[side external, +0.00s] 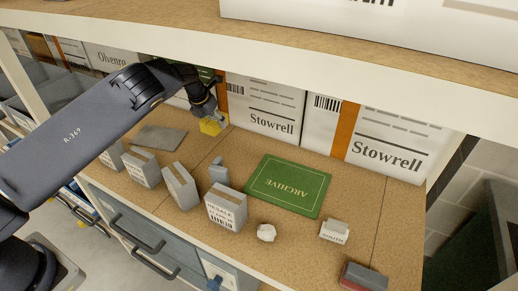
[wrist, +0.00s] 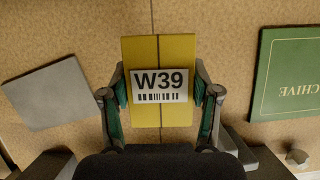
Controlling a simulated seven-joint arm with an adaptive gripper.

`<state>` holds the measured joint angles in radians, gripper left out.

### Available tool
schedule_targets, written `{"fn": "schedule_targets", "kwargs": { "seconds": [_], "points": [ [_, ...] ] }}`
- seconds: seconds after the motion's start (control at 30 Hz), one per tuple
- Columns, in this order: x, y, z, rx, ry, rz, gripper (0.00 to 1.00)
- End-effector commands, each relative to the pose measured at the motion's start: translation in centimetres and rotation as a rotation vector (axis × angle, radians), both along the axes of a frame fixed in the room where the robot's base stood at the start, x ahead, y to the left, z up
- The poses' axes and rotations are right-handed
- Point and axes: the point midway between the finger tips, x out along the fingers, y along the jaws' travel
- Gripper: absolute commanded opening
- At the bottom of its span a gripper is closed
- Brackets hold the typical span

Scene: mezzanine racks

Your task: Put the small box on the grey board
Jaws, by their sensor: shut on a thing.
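The small box is yellow with a white W39 barcode label (wrist: 162,86). In the wrist view it lies between my gripper's two fingers (wrist: 161,98), which are shut on its sides. In the side view the yellow box (side external: 210,127) is under my gripper (side external: 212,114), near the back cartons. I cannot tell whether it touches the shelf. The grey board (side external: 160,138) lies flat on the shelf, left of the box and a little nearer the front. It also shows bare, left of the box, in the wrist view (wrist: 46,96).
A green ARCHIVE mat (side external: 287,185) lies right of the box. Several grey boxes (side external: 181,186) stand along the front. A white lump (side external: 266,232), a small white block (side external: 334,231) and a red-and-grey item (side external: 363,277) sit front right. Stowrell cartons (side external: 265,109) line the back under an upper shelf.

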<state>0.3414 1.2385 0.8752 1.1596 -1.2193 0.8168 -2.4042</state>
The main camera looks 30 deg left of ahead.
Motion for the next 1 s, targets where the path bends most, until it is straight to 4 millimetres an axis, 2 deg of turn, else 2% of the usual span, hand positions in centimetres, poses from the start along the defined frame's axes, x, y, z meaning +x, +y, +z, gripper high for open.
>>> {"fn": "schedule_targets", "kwargs": {
  "seconds": [0.07,0.2,0.3,0.47,0.7,0.8,0.9,1.0],
  "points": [
    [0.0,0.1,0.6,-0.001,0.000,-0.030,0.25],
    [-0.3,0.0,0.4,-0.001,0.001,-0.109,0.25],
    [-0.9,1.4,-0.1,-0.001,0.002,-0.154,0.25],
    [-2.3,5.6,-1.1,-0.001,0.002,-0.181,0.25],
    [-5.9,14.4,-2.6,-0.001,0.002,-0.113,0.25],
    [-7.4,17.5,-3.0,0.000,0.001,-0.051,0.25],
    [-8.4,19.6,-3.2,0.000,0.000,-0.006,0.25],
    [-8.9,20.7,-3.3,0.001,0.000,0.016,0.25]
  ]
}}
